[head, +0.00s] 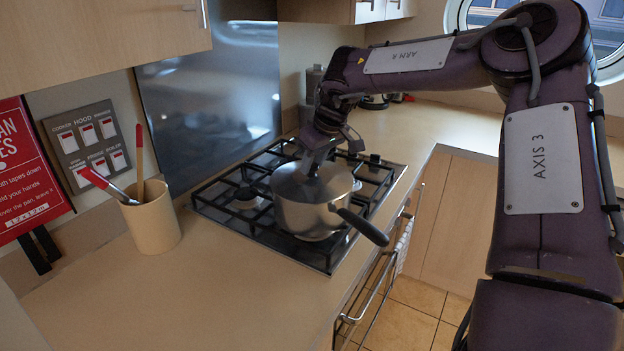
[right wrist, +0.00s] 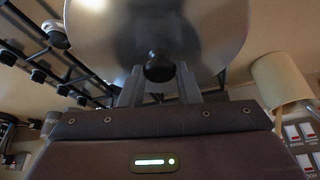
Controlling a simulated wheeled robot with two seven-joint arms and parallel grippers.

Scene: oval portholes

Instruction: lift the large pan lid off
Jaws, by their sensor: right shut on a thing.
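The large pan lid (head: 293,184) is a shiny metal disc on the saucepan (head: 307,219), which stands on the hob. My right gripper (head: 314,170) reaches down from above at the lid's middle. In the right wrist view the lid (right wrist: 205,30) fills the top, and its dark round knob (right wrist: 158,68) sits between the two fingers of my right gripper (right wrist: 160,85), which are shut on it. In the head view the lid looks level and at the pan's rim; I cannot tell whether there is a gap. My left gripper is not in view.
The black pan handle (head: 362,227) points toward the front edge of the gas hob (head: 240,225). A beige utensil pot (head: 152,222) with red-handled tools stands left of the hob. The counter (head: 200,300) in front of that pot is clear.

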